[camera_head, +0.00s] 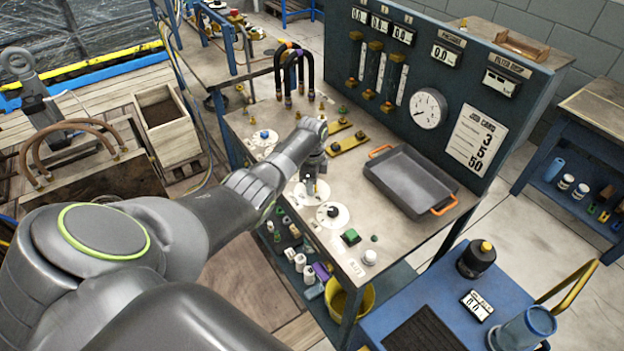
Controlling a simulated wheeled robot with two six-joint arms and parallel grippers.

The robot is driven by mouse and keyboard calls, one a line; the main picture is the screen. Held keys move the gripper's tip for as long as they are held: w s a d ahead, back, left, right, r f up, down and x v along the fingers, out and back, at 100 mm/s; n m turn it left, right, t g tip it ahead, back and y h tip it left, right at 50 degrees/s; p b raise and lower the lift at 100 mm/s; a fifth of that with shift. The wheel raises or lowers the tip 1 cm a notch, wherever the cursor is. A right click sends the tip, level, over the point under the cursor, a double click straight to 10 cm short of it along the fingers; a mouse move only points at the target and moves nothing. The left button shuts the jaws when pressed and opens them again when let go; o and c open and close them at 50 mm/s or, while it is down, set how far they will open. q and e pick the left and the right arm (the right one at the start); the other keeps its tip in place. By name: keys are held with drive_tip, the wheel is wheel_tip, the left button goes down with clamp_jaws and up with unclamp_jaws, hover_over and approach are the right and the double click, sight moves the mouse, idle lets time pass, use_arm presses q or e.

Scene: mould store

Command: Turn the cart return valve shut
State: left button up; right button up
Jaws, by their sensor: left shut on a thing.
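Several round white valve plates lie along the left side of the bench top. One far plate (257,146) carries a blue knob (264,134). A near plate (338,221) carries a dark knob (332,212). My left gripper (311,183) points down over the middle plate (297,195) and is shut on the knob there. The knob is mostly hidden by the fingers, so its angle cannot be told. The plates' lettering is too small to read, so I cannot tell which one is the cart return valve. My right gripper is not in view.
A grey tray (412,184) with orange handles sits right of my gripper. A gauge panel (455,85) stands behind. A blue cart (500,285) stands at lower right.

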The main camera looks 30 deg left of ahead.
use_arm(q)
drive_tip(key=n+p, duration=0.1)
drive_tip(key=n, duration=0.2)
drive_tip(key=shift+r+n, duration=0.15)
drive_tip(key=shift+n, duration=0.15)
drive_tip(key=shift+n+p, duration=0.5)
drive_tip(key=shift+n, duration=1.3)
drive_tip(key=o, duration=1)
drive_tip(key=shift+c, duration=0.2)
drive_tip(key=shift+r, duration=0.35)
wheel_tip(320, 180, up, 5)
drive_tip(key=shift+f+p, duration=0.15)
drive_tip(key=shift+p, duration=0.35)
wheel_tip(320, 180, up, 12)
drive_tip(key=b, duration=0.1)
drive_tip(key=shift+b, duration=0.4)
